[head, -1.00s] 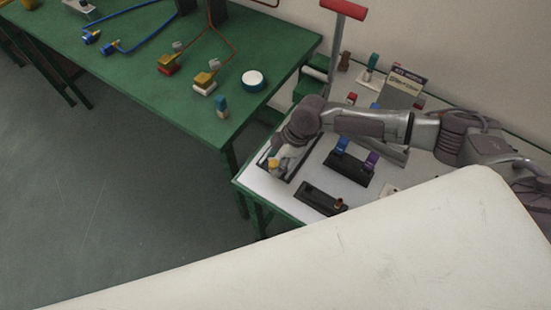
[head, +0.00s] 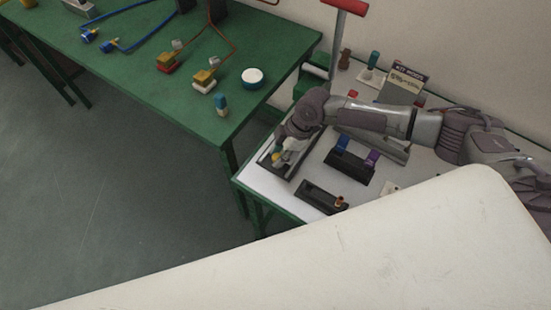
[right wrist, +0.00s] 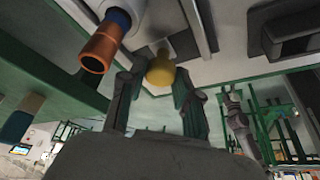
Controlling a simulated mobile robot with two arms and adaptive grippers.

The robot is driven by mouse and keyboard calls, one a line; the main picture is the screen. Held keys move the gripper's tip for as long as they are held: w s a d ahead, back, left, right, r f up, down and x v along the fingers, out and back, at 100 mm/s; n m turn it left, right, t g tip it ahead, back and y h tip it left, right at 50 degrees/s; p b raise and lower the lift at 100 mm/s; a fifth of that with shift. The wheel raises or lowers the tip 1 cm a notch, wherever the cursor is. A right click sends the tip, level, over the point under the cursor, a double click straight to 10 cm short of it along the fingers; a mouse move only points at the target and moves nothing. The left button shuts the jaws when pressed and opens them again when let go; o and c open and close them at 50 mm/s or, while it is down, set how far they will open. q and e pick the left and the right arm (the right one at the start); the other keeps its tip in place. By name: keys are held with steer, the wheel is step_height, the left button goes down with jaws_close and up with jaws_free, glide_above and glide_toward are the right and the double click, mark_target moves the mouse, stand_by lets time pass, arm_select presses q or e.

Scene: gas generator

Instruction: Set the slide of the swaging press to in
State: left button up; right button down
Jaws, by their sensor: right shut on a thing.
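My right gripper (head: 279,157) reaches down over the left end of the white-topped bench. In the right wrist view its two fingers (right wrist: 159,82) are shut on a round yellow knob (right wrist: 160,66). The knob shows as a small yellow spot in the head view, by a dark-edged track (head: 301,163) with a light inside. The track looks like the press slide, but the gripper and wrist cover much of it. I cannot read its in or out position.
A copper-tipped cylinder (right wrist: 98,50) is close beside the fingers. Blue and purple pieces stand in a black holder (head: 348,166), with another black block (head: 322,197) in front. A red-handled lever (head: 347,6) rises behind. A green table (head: 130,60) with fittings stands left.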

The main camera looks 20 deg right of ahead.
steer(key=shift+w+d, duration=0.6)
steer(key=shift+d, duration=0.15)
steer(key=c, duration=0.8)
jaws_free()
steer(key=shift+c, duration=0.2)
steer(key=v, duration=1.2)
